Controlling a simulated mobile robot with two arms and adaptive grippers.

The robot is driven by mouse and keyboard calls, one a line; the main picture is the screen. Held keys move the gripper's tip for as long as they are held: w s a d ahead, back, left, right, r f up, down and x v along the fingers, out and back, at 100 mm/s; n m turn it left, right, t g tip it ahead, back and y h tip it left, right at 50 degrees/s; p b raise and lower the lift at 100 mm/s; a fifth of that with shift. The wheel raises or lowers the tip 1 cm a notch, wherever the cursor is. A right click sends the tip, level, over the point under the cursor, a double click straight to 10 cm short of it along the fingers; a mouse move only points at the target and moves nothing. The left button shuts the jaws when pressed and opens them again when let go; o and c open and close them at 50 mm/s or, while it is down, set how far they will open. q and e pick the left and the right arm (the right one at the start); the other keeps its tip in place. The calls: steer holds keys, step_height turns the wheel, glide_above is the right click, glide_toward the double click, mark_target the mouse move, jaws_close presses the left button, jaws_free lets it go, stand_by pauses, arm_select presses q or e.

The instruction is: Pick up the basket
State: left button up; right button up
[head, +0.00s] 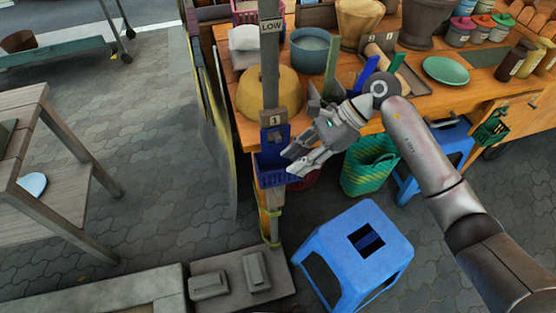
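A small blue basket (270,172) is at the post by the table's left corner, below a tag marked 1. A green woven basket (369,172) stands on the ground under the table edge. My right gripper (293,161) reaches in from the right, its fingertips overlapping the blue basket's right edge in the picture. The fingers look apart, with nothing seen between them. I cannot tell whether they touch the blue basket. The green basket is below and right of the gripper, apart from its fingertips. My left gripper is not in view.
A wooden table (425,104) carries pots, jars and a green plate (446,70). A blue stool (356,252) stands on the paving below. A grey post (270,75) with a LOW sign rises beside the gripper. Open paving lies to the left, before a wooden bench (45,205).

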mark_target(283, 169)
steer(key=x, duration=0.2)
steer(key=p+x, duration=0.1)
steer(key=shift+s+a, duration=0.2)
steer(key=shift+a, duration=0.35)
steer(key=shift+a+f, duration=0.3)
steer(key=shift+f, duration=0.1)
jaws_close()
